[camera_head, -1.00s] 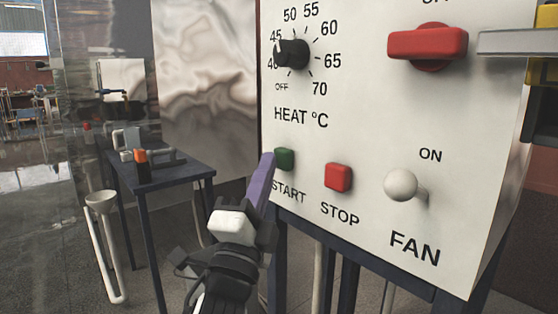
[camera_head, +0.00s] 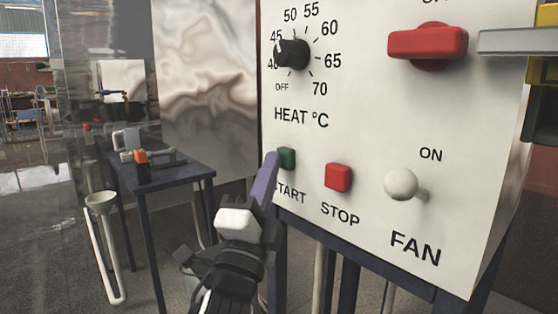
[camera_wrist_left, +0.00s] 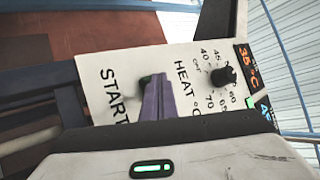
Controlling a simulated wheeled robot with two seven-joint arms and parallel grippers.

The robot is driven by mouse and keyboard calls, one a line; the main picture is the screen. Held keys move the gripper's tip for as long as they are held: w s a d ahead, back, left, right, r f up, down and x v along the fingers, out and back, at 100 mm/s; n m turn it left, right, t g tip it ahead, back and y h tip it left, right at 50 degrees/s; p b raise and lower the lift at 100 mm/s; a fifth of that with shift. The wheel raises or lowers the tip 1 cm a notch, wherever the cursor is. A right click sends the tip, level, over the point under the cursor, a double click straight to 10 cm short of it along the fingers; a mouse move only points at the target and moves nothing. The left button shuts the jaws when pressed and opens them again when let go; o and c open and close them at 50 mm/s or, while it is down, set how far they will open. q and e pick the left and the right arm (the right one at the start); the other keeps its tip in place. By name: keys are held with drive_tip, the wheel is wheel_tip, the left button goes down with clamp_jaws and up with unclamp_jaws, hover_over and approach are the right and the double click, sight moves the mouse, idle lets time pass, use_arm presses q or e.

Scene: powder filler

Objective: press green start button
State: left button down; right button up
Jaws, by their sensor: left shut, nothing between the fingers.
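The green start button (camera_head: 288,158) sits on the white control panel (camera_head: 350,125), above the START label. My left gripper (camera_head: 271,160) is shut and empty. Its purple fingertips are just left of the green button in the head view, overlapping its left edge. In the left wrist view the purple fingers (camera_wrist_left: 157,95) lie in front of the green button (camera_wrist_left: 146,79), hiding much of it. I cannot tell whether the tips touch it. My right gripper is not in view.
The red STOP button (camera_head: 339,177), white FAN knob (camera_head: 401,184), black heat dial (camera_head: 292,53) and red switch (camera_head: 428,43) share the panel. A dark blue table (camera_head: 168,176) with tools stands at left, beside a white funnel (camera_head: 100,202).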

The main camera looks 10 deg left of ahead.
use_arm(q)
drive_tip(key=shift+s, duration=0.1)
drive_tip(key=shift+s+a+p, duration=0.45)
drive_tip(key=shift+s+a, duration=0.1)
drive_tip(key=shift+s, duration=0.1)
drive_tip(key=shift+s, duration=0.1)
drive_tip(key=s+a+p, duration=0.1)
drive_tip(key=s, duration=0.1)
drive_tip(key=s+a, duration=0.1)
drive_tip(key=a, duration=0.1)
drive_tip(key=shift+s+p, duration=0.35)
drive_tip(key=shift+s, duration=0.05)
idle(0.3)
